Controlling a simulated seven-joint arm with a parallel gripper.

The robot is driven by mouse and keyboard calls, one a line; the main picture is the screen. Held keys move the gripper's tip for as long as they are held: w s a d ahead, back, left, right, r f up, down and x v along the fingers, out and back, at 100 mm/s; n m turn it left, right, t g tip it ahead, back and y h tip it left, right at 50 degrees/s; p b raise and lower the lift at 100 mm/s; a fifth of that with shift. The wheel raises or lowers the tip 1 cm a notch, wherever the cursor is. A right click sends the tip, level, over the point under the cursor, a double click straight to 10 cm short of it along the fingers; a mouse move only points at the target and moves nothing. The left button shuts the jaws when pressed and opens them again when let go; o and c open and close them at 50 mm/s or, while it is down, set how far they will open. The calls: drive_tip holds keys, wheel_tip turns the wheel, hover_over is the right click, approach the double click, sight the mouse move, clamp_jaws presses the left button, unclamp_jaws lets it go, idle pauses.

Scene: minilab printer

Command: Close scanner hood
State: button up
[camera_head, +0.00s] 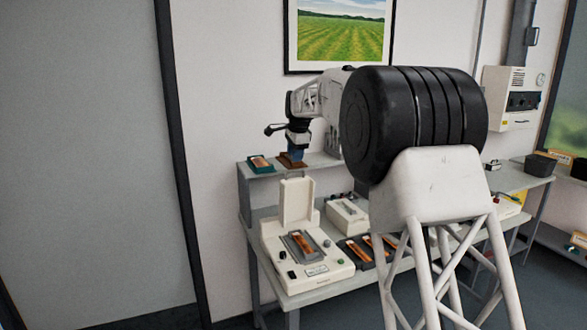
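The scanner (278,255) is a cream-white box at the front left of the bench. Its hood (297,200) stands open, upright at the back of the body. A grey holder with an orange-brown strip (302,246) lies on its top. My gripper (293,158) points down above and behind the raised hood, near the upper shelf, apart from the hood as far as I can see. A blue part and a brown piece show at its tip. The fingers are too small to tell whether they are open or shut.
A teal tray (260,164) sits on the raised shelf, left of my gripper. A second white device (346,218) and dark trays with orange strips (355,252) stand right of the scanner. My arm hides much of the bench's right part. The air in front of the hood looks clear.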

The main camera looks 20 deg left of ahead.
hover_over(294, 180)
drive_tip(key=shift+a+f, duration=0.1)
drive_tip(key=shift+f, duration=2.9)
clamp_jaws()
